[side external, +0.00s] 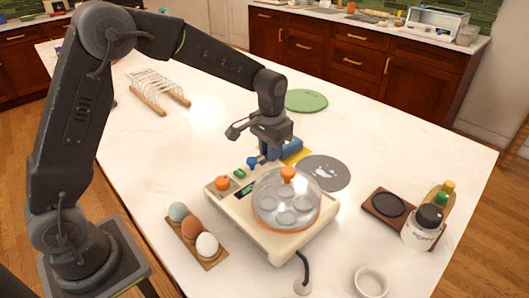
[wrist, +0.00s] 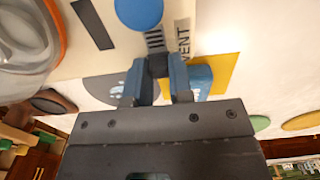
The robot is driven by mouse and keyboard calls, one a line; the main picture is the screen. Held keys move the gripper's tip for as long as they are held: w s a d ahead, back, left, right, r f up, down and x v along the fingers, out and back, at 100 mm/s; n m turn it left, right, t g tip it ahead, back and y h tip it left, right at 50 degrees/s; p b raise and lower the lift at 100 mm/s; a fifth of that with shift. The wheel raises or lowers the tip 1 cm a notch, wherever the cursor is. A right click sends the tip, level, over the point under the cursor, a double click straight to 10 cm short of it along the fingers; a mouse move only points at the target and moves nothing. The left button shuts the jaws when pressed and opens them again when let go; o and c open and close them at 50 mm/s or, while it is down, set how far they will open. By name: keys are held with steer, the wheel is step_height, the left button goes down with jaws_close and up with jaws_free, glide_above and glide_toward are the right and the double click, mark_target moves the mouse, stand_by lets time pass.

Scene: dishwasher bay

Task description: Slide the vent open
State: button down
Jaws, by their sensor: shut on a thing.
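The cream egg cooker (side external: 285,238) stands on the white counter, with a clear dome lid and an orange knob on top. The printed word VENT (wrist: 184,40) and dark slots (wrist: 155,40) show in the wrist view. My gripper (wrist: 159,68) has its two blue fingers closed on the dark vent slider (wrist: 158,66) at the end of the slots. Most of the slider is hidden between the fingers. In the side view my gripper (side external: 268,156) is at the cooker's back edge, where the slider is hidden. A blue knob (wrist: 138,12) is beside the slots; it also shows in the side view (side external: 252,162).
An egg holder (side external: 200,242) with several eggs is left of the cooker. A grey mat (side external: 323,172) and a yellow item (side external: 298,156) lie close behind my gripper.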

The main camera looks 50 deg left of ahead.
steer(key=shift+w, duration=0.2)
steer(key=c, duration=1)
jaws_free()
step_height(320, 180, up, 14)
